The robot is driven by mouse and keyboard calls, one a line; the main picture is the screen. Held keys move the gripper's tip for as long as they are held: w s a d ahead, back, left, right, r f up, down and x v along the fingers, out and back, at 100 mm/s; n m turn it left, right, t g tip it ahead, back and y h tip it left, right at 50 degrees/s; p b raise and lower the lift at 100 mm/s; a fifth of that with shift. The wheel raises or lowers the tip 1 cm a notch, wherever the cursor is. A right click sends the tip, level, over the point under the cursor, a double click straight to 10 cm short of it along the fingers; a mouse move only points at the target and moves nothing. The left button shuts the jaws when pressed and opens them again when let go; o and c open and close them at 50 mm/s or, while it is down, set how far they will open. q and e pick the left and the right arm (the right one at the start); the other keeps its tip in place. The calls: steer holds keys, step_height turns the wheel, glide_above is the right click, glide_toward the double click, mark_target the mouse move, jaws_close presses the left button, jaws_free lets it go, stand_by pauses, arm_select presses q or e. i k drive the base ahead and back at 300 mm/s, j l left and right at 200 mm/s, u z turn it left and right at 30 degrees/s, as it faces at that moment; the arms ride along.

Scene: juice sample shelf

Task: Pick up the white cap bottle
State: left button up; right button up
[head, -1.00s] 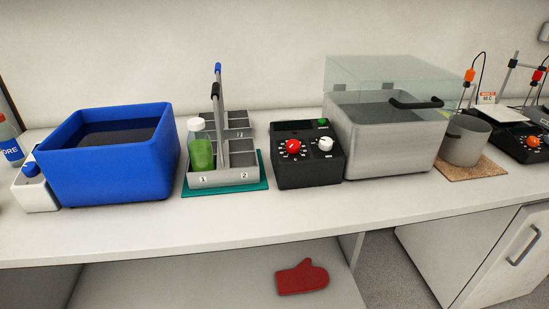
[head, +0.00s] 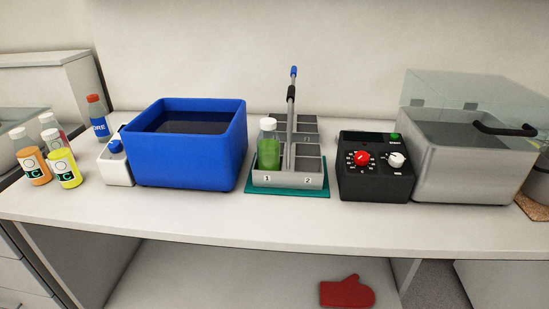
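A bottle of green liquid with a whitish cap (head: 268,145) stands upright in the front left compartment, marked 1, of a grey rack (head: 288,181). On the left of the counter stand an orange bottle (head: 34,166) and a yellow bottle (head: 65,168), both with whitish caps. A reddish bottle (head: 62,135) with a pale cap stands partly hidden behind them. A bottle with a red cap and a blue label (head: 98,118) stands farther back, partly hidden by a white device. Neither of my grippers is in view.
A blue tub (head: 185,160) of dark liquid stands between the white device (head: 114,165) and the rack. Right of the rack are a black control box (head: 375,185) and a grey bath with a clear lid (head: 470,165). The counter's front strip (head: 300,220) is clear.

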mark_target(59, 156)
steer(key=u, duration=1.2)
